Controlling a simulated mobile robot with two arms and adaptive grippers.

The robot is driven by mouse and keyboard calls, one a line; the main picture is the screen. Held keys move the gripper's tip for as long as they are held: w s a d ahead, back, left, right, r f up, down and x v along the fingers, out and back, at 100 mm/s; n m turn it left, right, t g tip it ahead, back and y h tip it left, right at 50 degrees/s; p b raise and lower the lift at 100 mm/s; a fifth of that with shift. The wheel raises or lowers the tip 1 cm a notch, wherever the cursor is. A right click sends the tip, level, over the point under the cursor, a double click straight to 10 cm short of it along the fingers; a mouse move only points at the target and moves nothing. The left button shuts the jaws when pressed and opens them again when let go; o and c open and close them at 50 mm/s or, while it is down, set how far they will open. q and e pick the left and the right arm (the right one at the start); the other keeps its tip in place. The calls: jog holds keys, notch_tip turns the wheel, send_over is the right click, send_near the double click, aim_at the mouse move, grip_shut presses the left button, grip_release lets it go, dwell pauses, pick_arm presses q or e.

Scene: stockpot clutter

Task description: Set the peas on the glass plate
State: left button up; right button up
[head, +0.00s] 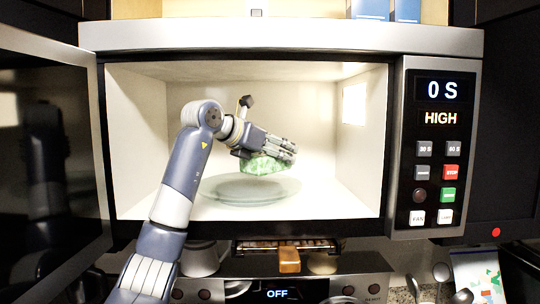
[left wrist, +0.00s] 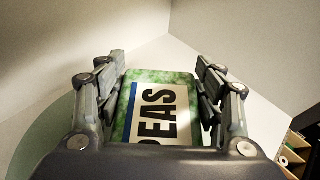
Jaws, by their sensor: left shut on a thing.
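The peas (head: 262,166) are a green bag inside the open microwave, held above the glass plate. In the left wrist view the bag (left wrist: 161,84) shows a white label reading "PEAS" between the two fingers. My left gripper (head: 284,149) is shut on the peas, with the arm reaching in from the lower left. The round glass plate (head: 250,195) lies on the microwave floor below the bag, with a visible gap between them. Part of the plate also shows at the left edge of the left wrist view (left wrist: 38,138). My right gripper is not in view.
The microwave door (head: 50,140) stands open at the left. The control panel (head: 436,150) on the right reads 0 S and HIGH. The cavity's side walls and ceiling surround the gripper, with free room to its right. White cups (head: 199,259) stand below the microwave.

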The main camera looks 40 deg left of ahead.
pick_arm(q)
jog(key=shift+w+a+r+p, duration=0.1)
jog(key=shift+w+a+p, duration=0.15)
jog(key=shift+a, duration=0.3)
jog(key=shift+w+a+p, duration=0.15)
jog(key=shift+a+p, duration=0.15)
jog(key=shift+a, duration=0.25)
notch_tip(320, 180, down, 3)
jog(key=shift+s+r+p, duration=0.1)
jog(key=shift+r+p, duration=0.05)
jog(key=shift+p, duration=0.2)
jog(key=shift+f, duration=0.7)
jog(key=o, duration=1.2)
jog(key=shift+o, duration=0.6)
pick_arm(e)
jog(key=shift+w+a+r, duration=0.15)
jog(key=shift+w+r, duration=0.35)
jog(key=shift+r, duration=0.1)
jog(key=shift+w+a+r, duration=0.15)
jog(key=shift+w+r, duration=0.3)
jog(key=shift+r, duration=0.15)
